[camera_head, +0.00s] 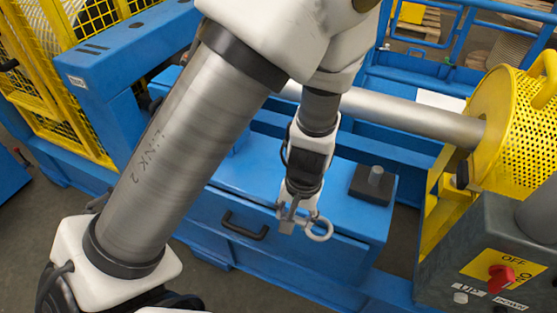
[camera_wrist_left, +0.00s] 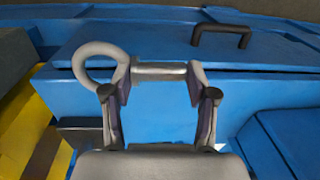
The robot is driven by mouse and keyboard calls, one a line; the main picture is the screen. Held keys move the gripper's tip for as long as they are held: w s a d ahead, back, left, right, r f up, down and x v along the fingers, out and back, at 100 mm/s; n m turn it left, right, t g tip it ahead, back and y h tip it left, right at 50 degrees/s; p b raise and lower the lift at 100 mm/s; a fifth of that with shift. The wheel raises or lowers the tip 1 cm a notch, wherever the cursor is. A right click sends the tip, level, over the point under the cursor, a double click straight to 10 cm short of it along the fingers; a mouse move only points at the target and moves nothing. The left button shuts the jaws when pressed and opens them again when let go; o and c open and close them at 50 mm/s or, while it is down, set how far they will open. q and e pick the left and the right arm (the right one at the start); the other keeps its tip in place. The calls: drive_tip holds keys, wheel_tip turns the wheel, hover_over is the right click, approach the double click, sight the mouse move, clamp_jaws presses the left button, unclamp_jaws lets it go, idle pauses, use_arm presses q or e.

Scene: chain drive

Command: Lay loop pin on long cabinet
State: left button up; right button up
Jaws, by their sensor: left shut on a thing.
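My left gripper (camera_head: 301,218) is shut on the loop pin (camera_head: 320,231), a grey metal pin with a round ring at one end. In the left wrist view, the pin's shaft (camera_wrist_left: 160,70) spans between the two fingers of the gripper (camera_wrist_left: 158,78), and its ring sticks out to the left. The long cabinet (camera_head: 352,222) is blue, with a black drawer handle on its front. The gripper and pin appear in front of the cabinet's right part in the head view; the gap to it is hard to tell. My right gripper is not in view.
A black block with a metal peg (camera_head: 373,184) sits on the cabinet top at the right. A grey shaft (camera_head: 420,121) runs behind to a yellow perforated guard (camera_head: 525,125). A control box (camera_head: 490,250) with a red knob stands at right.

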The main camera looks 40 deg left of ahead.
use_arm(q)
drive_tip(key=shift+h, duration=0.3)
drive_tip(key=w+a, duration=0.4)
drive_tip(key=w+a+f, duration=0.1)
drive_tip(key=w+a, duration=0.1)
drive_tip(key=w, duration=0.1)
drive_tip(key=shift+a+b, duration=0.1)
drive_tip(key=shift+b, duration=0.3)
drive_tip(key=w+a, duration=0.4)
drive_tip(key=w, duration=0.1)
drive_tip(key=shift+a, duration=0.15)
drive_tip(key=f, duration=0.3)
drive_tip(key=shift+w+a, duration=0.2)
drive_tip(key=shift+a, duration=0.1)
drive_tip(key=shift+w+f, duration=0.15)
drive_tip(key=shift+f, duration=0.25)
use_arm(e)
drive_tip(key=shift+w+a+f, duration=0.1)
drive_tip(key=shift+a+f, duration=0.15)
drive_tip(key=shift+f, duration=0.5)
